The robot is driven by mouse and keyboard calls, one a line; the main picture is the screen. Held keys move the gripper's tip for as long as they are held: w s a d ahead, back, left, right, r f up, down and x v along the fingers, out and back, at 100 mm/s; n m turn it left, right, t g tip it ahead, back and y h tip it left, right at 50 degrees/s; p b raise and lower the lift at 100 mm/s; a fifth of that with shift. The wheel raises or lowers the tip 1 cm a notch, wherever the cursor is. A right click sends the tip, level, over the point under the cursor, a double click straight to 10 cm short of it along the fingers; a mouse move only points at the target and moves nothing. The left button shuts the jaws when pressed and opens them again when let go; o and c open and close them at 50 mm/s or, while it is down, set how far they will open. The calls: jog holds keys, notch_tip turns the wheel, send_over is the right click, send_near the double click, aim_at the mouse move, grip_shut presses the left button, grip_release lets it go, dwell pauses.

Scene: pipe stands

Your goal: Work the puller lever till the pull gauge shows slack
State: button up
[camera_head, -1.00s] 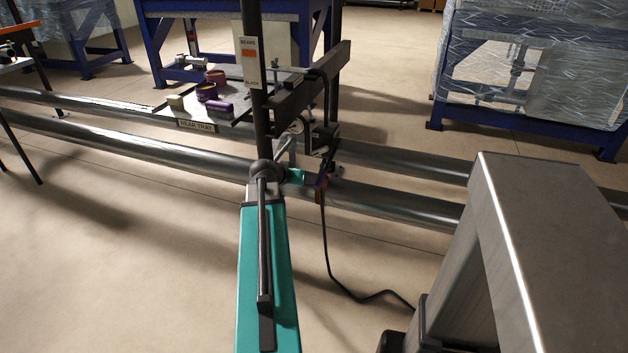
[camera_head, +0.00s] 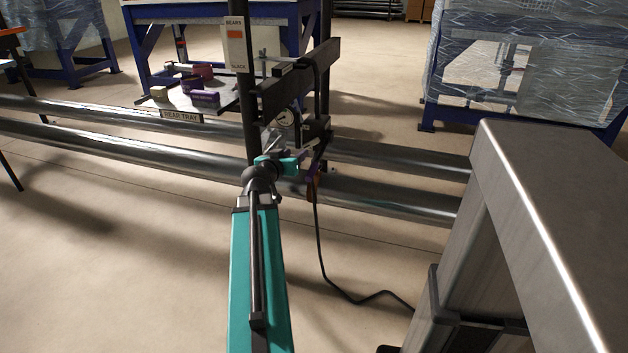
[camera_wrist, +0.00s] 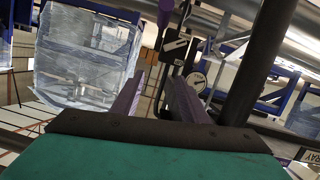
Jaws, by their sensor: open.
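The sign plate (camera_head: 236,45) marked BEARS and SLACK hangs on the upright. My gripper (camera_head: 308,168) is beside the frame, below and right of the gauge. In the wrist view its two purple fingers (camera_wrist: 160,85) are apart with nothing clearly between them. A purple bar (camera_wrist: 166,12), possibly the lever handle, stands beyond the fingertips at the top; I cannot tell whether it touches them.
Two long steel pipes (camera_head: 390,195) cross behind my arm. The rear tray (camera_head: 181,116) holds purple pieces and a tan block. A black cable (camera_head: 330,275) hangs to the floor. Wrapped units (camera_head: 520,60) stand at the back right. Open floor lies at left.

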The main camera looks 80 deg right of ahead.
jog(key=shift+f+h+b, duration=0.9)
jog(key=shift+f+b, duration=0.8)
jog(key=shift+b, duration=2.2)
jog(key=h+b, duration=0.1)
jog(key=b, duration=1.5)
send_near(314, 169)
jog(key=a+f, duration=0.2)
jog(key=shift+w+d+r+n, duration=0.2)
jog(key=shift+w+n, duration=0.1)
jog(key=shift+w, duration=0.1)
jog(key=shift+d+r+p, duration=0.25)
jog(key=shift+d+p, duration=0.25)
jog(key=shift+p, duration=0.95)
jog(key=d+p, duration=0.1)
jog(key=p, duration=0.4)
jog(key=shift+s+d, duration=0.1)
jog(key=shift+d, duration=0.2)
jog(key=shift+s+d+f, duration=0.1)
jog(key=shift+d+f, duration=0.15)
jog(key=shift+d, duration=0.5)
jog(key=shift+s+d+b, duration=0.1)
jog(key=shift+s+d, duration=0.1)
jog(key=shift+d, duration=1.4)
jog(key=shift+s+d+b, duration=0.1)
jog(key=shift+s+d, duration=0.1)
jog(key=shift+d, duration=1.35)
jog(key=shift+s+d+b, duration=0.1)
jog(key=shift+s+d, duration=0.1)
jog(key=shift+d, duration=1.4)
